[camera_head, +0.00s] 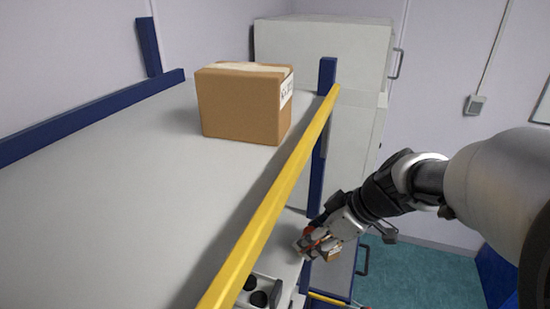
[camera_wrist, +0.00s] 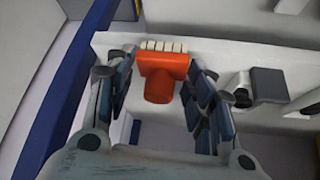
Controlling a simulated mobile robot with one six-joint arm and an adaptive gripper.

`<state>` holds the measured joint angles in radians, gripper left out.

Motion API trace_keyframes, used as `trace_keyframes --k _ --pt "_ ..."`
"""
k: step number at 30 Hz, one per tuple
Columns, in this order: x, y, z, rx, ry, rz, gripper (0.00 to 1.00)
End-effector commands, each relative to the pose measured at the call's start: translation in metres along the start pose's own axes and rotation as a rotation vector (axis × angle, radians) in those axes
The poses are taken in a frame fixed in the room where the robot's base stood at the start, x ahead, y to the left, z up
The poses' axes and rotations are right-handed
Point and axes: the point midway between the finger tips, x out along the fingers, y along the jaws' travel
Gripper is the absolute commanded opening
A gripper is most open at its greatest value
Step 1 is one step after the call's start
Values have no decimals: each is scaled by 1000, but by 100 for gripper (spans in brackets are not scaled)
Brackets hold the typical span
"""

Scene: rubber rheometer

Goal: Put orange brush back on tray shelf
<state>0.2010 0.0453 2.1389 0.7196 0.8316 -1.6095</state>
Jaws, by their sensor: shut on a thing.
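The orange brush (camera_wrist: 162,75), with a row of pale bristles along its far edge, sits between the two fingers of my gripper (camera_wrist: 163,84) in the wrist view. The fingers are shut on it. In the head view my gripper (camera_head: 314,243) is low, right of the yellow rail, with a small bit of orange showing at it. A pale lower shelf (camera_head: 285,232) lies beside and under it, partly hidden by the rail. In the wrist view a white surface (camera_wrist: 240,58) lies around the brush; I cannot tell whether the brush touches it.
A cardboard box (camera_head: 243,105) stands on the wide grey top shelf (camera_head: 110,190), edged by a yellow rail (camera_head: 270,205) and blue posts (camera_head: 318,150). A small container with dark round openings (camera_head: 258,298) is below the rail. A grey block (camera_wrist: 269,84) lies right of the fingers.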

Motion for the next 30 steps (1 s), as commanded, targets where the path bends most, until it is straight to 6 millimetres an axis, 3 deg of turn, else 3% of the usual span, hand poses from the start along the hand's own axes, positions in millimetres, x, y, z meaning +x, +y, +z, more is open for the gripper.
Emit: trace_keyframes --k 3,11,18,30 --pt "11 -1 -20 -3 0 -3 30" --pt "22 0 -36 0 1 -1 30" --pt "41 0 -67 -2 1 -2 30" --pt "48 1 -59 1 1 1 30"
